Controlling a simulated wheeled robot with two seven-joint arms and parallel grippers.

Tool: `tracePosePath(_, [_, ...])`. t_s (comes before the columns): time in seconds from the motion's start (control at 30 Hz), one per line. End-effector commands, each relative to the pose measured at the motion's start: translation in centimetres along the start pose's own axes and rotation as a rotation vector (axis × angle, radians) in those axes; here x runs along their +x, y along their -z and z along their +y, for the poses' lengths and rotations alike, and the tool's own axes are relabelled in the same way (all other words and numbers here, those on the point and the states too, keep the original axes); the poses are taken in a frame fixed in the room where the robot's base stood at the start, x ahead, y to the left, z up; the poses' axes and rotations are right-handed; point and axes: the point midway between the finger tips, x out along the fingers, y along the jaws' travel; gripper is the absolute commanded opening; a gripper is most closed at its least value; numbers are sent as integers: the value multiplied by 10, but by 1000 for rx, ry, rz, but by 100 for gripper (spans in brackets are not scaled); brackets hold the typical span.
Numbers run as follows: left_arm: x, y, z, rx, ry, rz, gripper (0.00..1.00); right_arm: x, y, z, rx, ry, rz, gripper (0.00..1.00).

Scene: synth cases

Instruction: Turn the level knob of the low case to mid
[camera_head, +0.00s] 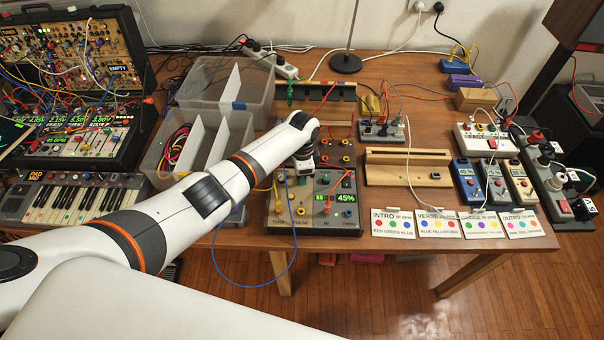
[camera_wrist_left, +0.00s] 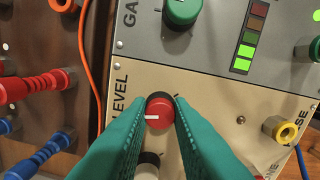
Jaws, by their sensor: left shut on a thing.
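The low case (camera_head: 277,222) stands at the table's front edge, with a lit green display reading 45%. In the left wrist view its beige panel (camera_wrist_left: 215,115) carries the red level knob (camera_wrist_left: 160,112) beside the word LEVEL. The knob's white mark points to the left of the picture. My left gripper (camera_wrist_left: 159,118) has its teal fingers shut on the knob, one on each side. In the head view my left arm reaches over the case and hides the knob and the fingertips. My right gripper is in neither view.
An orange cable (camera_wrist_left: 90,60) runs left of the panel. Cue cards (camera_head: 393,223) lie right of the case; a blue cable loops over the front edge.

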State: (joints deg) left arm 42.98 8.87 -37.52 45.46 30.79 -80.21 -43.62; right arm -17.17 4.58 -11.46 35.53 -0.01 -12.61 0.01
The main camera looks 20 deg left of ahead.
Motion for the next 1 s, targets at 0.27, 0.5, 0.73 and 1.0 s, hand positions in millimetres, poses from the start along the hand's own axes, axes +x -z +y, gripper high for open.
tracePosePath(0.27, [-1, -1, 1, 141, -2, -3, 0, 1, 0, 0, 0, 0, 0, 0])
tracePosePath(0.5, [-1, -1, 1, 192, -2, -3, 0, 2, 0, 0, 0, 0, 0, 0])
tracePosePath(0.73, [-1, -1, 0, 200, -2, -3, 0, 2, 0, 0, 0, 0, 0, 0])
tracePosePath(1.0, [-1, -1, 1, 199, -2, -4, 29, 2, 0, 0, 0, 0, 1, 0])
